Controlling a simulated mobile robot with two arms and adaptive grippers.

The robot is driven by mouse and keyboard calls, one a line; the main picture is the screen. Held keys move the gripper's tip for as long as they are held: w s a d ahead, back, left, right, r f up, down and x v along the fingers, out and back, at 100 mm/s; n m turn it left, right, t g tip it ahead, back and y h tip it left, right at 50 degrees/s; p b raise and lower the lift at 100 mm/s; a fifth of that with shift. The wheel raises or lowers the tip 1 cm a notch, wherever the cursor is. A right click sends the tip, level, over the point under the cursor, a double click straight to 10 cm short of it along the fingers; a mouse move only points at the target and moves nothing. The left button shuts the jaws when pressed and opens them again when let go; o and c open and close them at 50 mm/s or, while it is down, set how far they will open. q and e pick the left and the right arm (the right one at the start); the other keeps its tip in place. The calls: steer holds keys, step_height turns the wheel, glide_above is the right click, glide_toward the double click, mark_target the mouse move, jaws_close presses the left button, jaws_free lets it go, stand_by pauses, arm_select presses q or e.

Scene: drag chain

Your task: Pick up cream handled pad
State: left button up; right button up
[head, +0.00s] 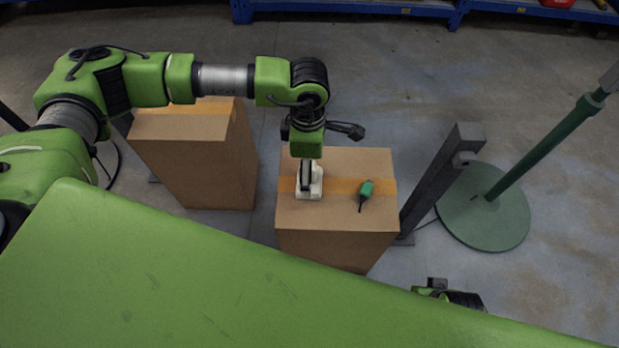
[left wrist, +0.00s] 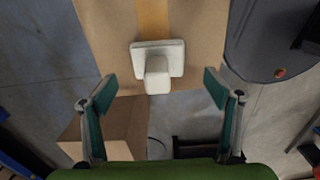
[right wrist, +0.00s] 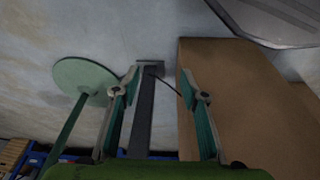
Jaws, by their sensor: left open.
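The cream handled pad (head: 316,188) stands on top of the right-hand cardboard box, over its orange tape stripe. In the left wrist view the pad (left wrist: 172,49) shows a flat rectangular base with a block-like handle towards the camera. My left gripper (left wrist: 160,88) is open, with its fingers apart on either side of the handle's end. In the head view it hangs directly over the pad and partly hides it. My right gripper (right wrist: 160,83) is open and empty, low beside a cardboard box.
A small green-and-black tool (head: 365,192) lies right of the pad on the same box (head: 330,222). Another cardboard box (head: 190,160) stands to the left. A dark post (head: 440,180) and a green round-based stand (head: 485,215) are to the right.

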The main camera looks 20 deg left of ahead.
arm_select(q)
steer(key=f, duration=0.5)
steer(key=shift+w+d+f+b, duration=0.2)
steer(key=shift+f+b, duration=0.1)
steer(key=shift+b, duration=0.1)
arm_select(e)
step_height(320, 180, up, 3)
steer(key=shift+w, duration=0.1)
arm_select(q)
steer(key=shift+c, duration=0.4)
steer(key=shift+a, duration=0.1)
steer(key=c, duration=1.1)
